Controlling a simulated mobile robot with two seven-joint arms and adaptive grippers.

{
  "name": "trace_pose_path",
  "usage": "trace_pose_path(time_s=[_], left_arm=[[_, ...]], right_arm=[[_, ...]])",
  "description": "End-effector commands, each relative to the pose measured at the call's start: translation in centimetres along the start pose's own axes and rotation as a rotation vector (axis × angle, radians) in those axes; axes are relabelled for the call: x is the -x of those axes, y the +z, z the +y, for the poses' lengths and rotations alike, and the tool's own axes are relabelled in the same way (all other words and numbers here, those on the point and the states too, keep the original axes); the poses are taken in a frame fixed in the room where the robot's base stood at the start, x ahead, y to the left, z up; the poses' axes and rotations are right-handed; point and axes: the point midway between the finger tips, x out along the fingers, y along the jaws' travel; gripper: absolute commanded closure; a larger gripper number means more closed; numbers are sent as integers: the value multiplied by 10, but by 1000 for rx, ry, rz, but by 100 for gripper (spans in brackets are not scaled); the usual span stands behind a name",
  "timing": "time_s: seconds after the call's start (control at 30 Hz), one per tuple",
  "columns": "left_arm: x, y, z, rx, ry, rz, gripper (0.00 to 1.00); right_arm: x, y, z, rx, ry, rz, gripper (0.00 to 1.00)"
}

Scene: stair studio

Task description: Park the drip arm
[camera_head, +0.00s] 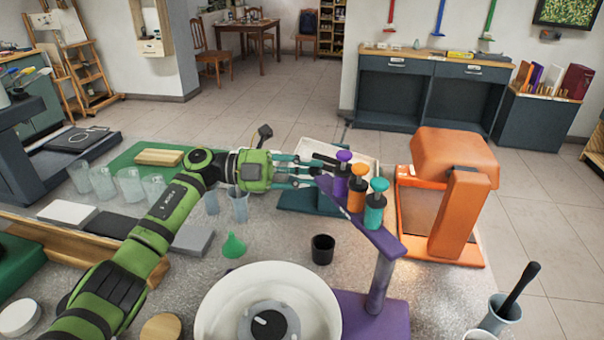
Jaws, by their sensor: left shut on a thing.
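The drip arm (382,239) is a purple bar on a purple-grey post (380,282), which rises from a purple base (372,316). It carries three dropper bottles with purple, orange (357,188) and teal (375,205) bodies or caps. The bar points away and to the left from the post, off to the right of the round white basin (215,318). My left gripper (316,172) reaches in from the left and is shut at the far end of the drip arm, beside the purple-capped bottle. The exact contact is partly hidden by the fingers. My right gripper is out of view.
An orange press-like machine (460,205) stands close to the right of the bottles. A black cup (323,249) and a green funnel (234,246) stand behind the basin. Clear cups (130,187) line the left. A grey mortar-like cup (500,315) is at front right.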

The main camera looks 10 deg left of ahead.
Motion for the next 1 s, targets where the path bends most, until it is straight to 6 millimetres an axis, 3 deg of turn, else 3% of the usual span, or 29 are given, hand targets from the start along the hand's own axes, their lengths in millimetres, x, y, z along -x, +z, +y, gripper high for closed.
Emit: trace_pose_path(time_s=[0.03, 0.17, 0.2, 0.23, 0.87, 1.0], left_arm=[[-6, 2, -11, -7, -23, -7, 100], [-6, 2, -12, -7, -23, -7, 100], [-6, 2, -12, -7, -23, -7, 56], [-6, 2, -11, -8, -23, -7, 52], [-4, 1, -6, -5, -13, -5, 52], [6, 2, -5, -4, -11, -8, 52]], right_arm=[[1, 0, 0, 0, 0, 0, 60], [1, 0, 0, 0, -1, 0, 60], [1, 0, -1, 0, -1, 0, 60], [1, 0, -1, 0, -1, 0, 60], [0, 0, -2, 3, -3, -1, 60], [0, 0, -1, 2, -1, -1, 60]])
